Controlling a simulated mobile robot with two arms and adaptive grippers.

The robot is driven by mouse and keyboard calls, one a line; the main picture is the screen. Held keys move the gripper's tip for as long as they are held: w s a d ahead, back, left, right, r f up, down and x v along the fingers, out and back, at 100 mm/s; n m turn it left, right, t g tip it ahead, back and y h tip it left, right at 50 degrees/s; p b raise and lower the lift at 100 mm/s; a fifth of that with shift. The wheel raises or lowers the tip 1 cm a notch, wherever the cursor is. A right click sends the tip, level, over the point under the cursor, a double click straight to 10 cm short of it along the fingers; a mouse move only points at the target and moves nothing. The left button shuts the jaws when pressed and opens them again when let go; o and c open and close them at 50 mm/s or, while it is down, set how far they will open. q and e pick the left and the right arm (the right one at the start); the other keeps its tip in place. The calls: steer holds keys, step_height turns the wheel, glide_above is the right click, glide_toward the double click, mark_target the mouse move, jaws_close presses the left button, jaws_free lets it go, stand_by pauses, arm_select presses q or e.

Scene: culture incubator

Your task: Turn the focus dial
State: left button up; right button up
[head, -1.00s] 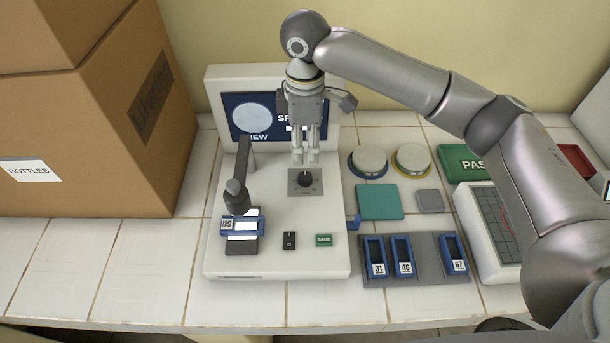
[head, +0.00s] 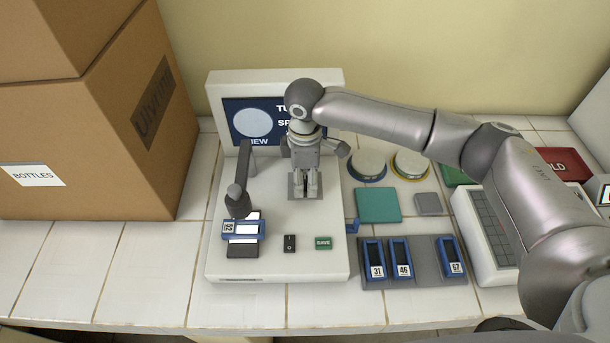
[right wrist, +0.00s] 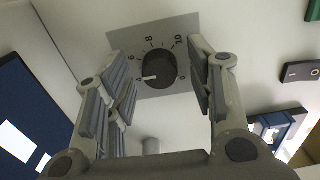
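The focus dial (right wrist: 159,70) is a black round knob with a white pointer line on a grey plate (right wrist: 182,38) with printed numbers, in the right wrist view. In the head view the plate (head: 317,186) shows around my gripper, and the dial is hidden behind it. My right gripper (head: 305,192) points down over the dial. In the right wrist view its open fingers (right wrist: 160,88) stand on either side of the dial, with gaps between fingers and knob. My left gripper is in neither current view.
The white device carries a screen (head: 253,122), a slide holder with a blue slide (head: 243,229), a black switch (head: 290,243) and a green SAVE button (head: 323,243). A rack of blue slides (head: 430,278) stands to the right. A cardboard box (head: 90,140) fills the left.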

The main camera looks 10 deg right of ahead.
steer(key=c, duration=0.9)
steer(key=shift+r+m+p, duration=0.15)
steer(key=shift+m+p, duration=0.15)
steer(key=shift+p, duration=0.35)
steer(key=m+p, duration=1)
steer(key=p, duration=0.3)
steer(key=shift+r+p, duration=0.1)
steer(key=shift+p, duration=0.2)
steer(key=m+p, duration=0.1)
steer(key=m, duration=0.1)
steer(key=shift+m, duration=0.3)
steer(key=shift+f+m+p, duration=0.2)
steer(key=shift+m+p, duration=0.25)
steer(key=shift+m, duration=0.95)
steer(key=o, duration=1)
